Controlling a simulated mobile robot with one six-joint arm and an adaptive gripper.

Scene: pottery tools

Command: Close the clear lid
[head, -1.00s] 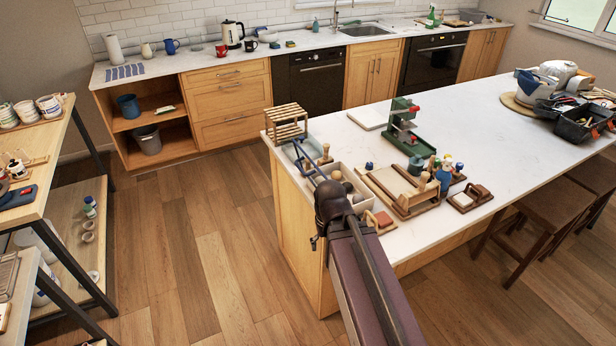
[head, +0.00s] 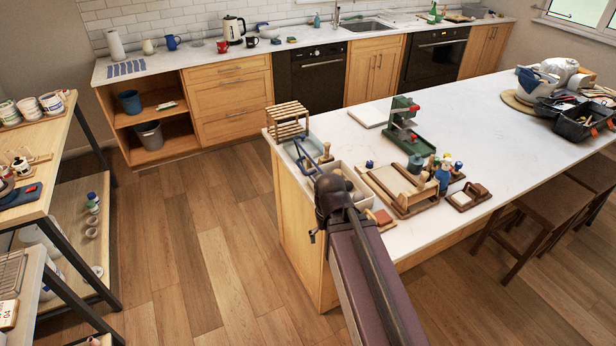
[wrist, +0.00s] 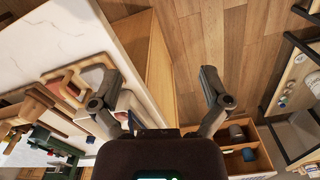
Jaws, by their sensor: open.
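My gripper (wrist: 160,74) is open and empty in the wrist view, its two fingers spread wide over the island's end edge and the floor. In the head view my dark arm reaches to the near left corner of the island and hides most of the gripper. A pale box (head: 361,187) with round items inside sits partly behind my wrist; a pale box-like thing also shows beside the left finger in the wrist view (wrist: 128,103). I cannot make out a clear lid or its angle.
The island top (head: 470,130) holds a wooden rack (head: 287,120), a green press (head: 402,125), a wooden tray with tools (head: 400,185) and a dark caddy (head: 585,120) at right. A shelf (head: 50,150) stands at left. Open floor (head: 200,240) lies between.

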